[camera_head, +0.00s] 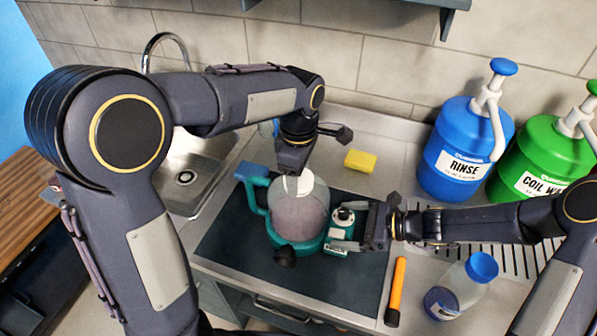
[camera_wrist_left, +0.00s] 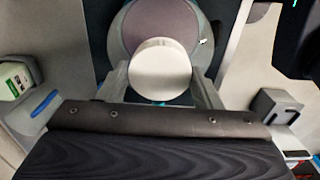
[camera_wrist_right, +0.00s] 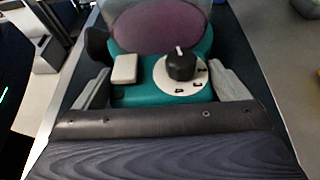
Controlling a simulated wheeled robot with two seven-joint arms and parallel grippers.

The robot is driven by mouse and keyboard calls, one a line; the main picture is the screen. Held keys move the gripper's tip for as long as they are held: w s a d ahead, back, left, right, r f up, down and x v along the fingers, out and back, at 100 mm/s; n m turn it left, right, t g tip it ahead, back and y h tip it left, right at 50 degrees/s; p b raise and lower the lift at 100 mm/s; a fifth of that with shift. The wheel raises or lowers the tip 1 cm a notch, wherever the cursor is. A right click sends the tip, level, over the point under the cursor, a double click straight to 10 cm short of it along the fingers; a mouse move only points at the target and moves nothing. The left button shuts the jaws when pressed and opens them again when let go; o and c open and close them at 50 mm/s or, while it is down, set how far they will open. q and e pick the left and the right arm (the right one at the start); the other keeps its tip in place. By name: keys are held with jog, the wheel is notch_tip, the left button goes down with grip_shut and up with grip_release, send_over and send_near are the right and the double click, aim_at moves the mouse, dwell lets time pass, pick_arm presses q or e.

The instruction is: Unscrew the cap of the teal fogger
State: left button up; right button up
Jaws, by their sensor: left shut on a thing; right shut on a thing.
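The teal fogger (camera_head: 318,242) stands on the dark mat, with a clear tank (camera_head: 301,212) holding purplish liquid. Its white cap (camera_head: 298,184) sits on top of the tank; it also shows in the left wrist view (camera_wrist_left: 160,70). My left gripper (camera_head: 293,180) comes down from above and is shut on the cap, one finger on each side. My right gripper (camera_head: 352,226) is shut on the teal base at its control end. The right wrist view shows the black dial (camera_wrist_right: 181,65) and a pale switch (camera_wrist_right: 124,68) between its fingers (camera_wrist_right: 168,92).
A yellow sponge (camera_head: 360,160) lies behind the mat (camera_head: 235,235). An orange tool (camera_head: 396,290) and a blue-capped bottle (camera_head: 458,290) are at the front right. A sink (camera_head: 190,178) is at the left.

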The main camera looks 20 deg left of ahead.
pick_arm(q)
jog(key=shift+r, duration=0.2)
pick_arm(e)
jog(key=shift+r, duration=0.1)
pick_arm(q)
jog(key=shift+r, duration=0.9)
jog(key=shift+r, duration=2)
pick_arm(e)
jog(key=shift+w, duration=0.1)
jog(key=o, duration=1.5)
jog(key=shift+d, duration=0.1)
